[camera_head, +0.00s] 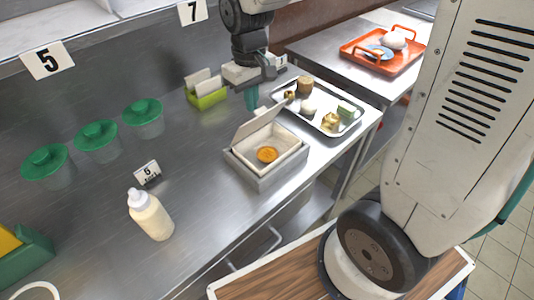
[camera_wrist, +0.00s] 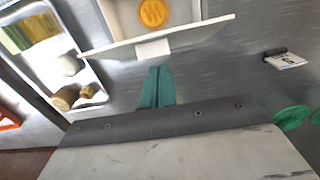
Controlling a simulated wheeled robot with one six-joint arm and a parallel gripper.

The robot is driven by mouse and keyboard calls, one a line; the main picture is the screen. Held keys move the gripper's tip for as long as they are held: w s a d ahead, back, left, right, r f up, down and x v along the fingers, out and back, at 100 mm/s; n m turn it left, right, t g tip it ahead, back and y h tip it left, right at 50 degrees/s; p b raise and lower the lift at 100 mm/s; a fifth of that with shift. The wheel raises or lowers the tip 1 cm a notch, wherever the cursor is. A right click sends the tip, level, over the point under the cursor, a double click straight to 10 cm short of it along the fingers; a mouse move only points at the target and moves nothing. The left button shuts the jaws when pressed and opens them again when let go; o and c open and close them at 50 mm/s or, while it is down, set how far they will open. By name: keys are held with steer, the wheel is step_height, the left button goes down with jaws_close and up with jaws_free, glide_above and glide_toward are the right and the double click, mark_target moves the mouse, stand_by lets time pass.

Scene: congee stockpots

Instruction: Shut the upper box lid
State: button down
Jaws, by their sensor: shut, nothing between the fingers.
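A pale square box (camera_head: 264,175) stands on the steel counter with a round orange item (camera_head: 267,155) inside. Its lid (camera_head: 257,127) is open, tilted up at the back edge. In the wrist view the lid (camera_wrist: 190,34) shows edge-on with a small white tab, and the orange item (camera_wrist: 153,13) lies beyond it. My gripper (camera_head: 252,98) has teal fingers and points down behind the lid. Its fingers also show in the wrist view (camera_wrist: 157,84), closed together and empty, with the tips close to the lid. I cannot tell whether they touch it.
A metal tray (camera_head: 354,127) with several food items stands right of the box. A green holder (camera_head: 208,99) is behind it. A white bottle (camera_head: 150,214), a number 6 sign (camera_head: 147,173) and green-lidded tubs (camera_head: 97,141) stand left. The counter in front of the bottle is clear.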

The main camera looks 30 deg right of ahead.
stand_by(0.3)
step_height(320, 180, up, 8)
stand_by(0.7)
stand_by(0.4)
steer(key=s+d+r+m, duration=0.1)
steer(key=s+d, duration=0.1)
steer(key=s, duration=0.8)
steer(key=s+d+r+m+t, duration=0.1)
steer(key=s+d+m, duration=0.1)
steer(key=s, duration=0.9)
steer(key=shift+d+r, duration=0.25)
